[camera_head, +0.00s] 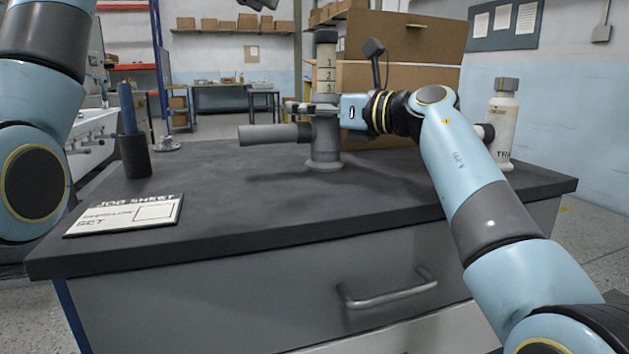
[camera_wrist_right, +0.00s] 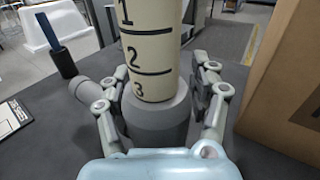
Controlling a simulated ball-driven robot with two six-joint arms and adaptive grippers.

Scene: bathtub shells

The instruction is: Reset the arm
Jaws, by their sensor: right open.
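My right gripper (camera_head: 304,108) reaches in from the right at the grey stand (camera_head: 325,150) on the dark bench. In the right wrist view its fingers (camera_wrist_right: 163,75) lie on both sides of the cream column (camera_wrist_right: 152,50) marked 1, 2, 3, and are open. I cannot tell whether they touch it. The column (camera_head: 326,70) has a dark cap and stands upright in the stand, whose grey side tube (camera_head: 270,134) points left. My left arm's links fill the left edge. A cut-off dark piece at the top edge (camera_head: 260,4) may be my left gripper; its state is unclear.
A cardboard box (camera_head: 400,75) stands close behind my right gripper. A white bottle (camera_head: 503,130) is at the right, partly behind my arm. A dark holder (camera_head: 134,155) with a blue stick and a job sheet (camera_head: 125,214) are at the left. The bench's front middle is clear.

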